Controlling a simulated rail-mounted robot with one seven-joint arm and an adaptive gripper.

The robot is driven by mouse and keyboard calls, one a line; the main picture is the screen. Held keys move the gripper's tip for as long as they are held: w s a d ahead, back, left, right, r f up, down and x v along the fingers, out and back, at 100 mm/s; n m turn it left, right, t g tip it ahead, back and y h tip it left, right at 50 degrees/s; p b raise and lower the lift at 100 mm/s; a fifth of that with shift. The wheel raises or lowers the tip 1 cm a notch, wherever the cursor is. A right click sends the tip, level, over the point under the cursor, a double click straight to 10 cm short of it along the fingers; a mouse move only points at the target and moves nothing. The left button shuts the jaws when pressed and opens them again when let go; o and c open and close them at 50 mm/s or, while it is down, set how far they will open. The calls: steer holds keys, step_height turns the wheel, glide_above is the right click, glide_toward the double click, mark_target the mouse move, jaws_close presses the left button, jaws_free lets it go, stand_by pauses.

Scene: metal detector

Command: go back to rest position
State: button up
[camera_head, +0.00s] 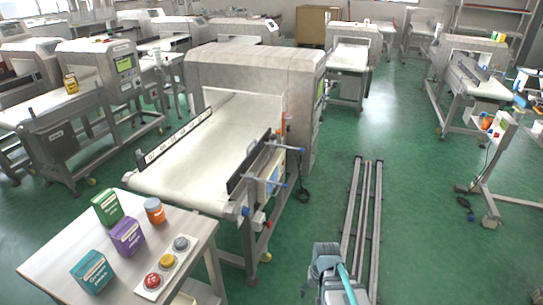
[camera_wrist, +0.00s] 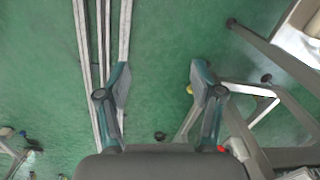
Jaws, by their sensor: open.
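My gripper (camera_wrist: 160,90) is in the wrist view with its two fingers spread wide apart. Nothing is between the fingers; only green floor, the rail and some metal legs show beyond them. In the head view part of my arm shows at the bottom, beside the rail (camera_head: 362,215), and the fingers cannot be made out there. The rail also shows in the wrist view (camera_wrist: 124,40), to the left of and behind the left finger.
A small table (camera_head: 190,225) at the lower left holds a green box (camera_head: 106,208), a purple box (camera_head: 127,236), a teal box (camera_head: 92,271), an orange jar (camera_head: 154,210) and a button panel (camera_head: 166,267). A metal detector conveyor (camera_head: 210,150) stands behind it.

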steer(key=s+f+g+p, duration=0.1)
steer(key=s+f, duration=0.4)
steer(key=s, duration=0.5)
steer(key=s+d+f+g, duration=0.1)
steer(key=s+f+g, duration=0.2)
steer(key=s+f, duration=0.3)
steer(key=s+d+f+n+g+p, duration=0.1)
steer(key=s+f, duration=0.4)
steer(key=s, duration=0.9)
steer(key=shift+s+d+f+g+h+p, duration=0.15)
steer(key=shift+d+g+h+p, duration=0.2)
steer(key=shift+g, duration=0.45)
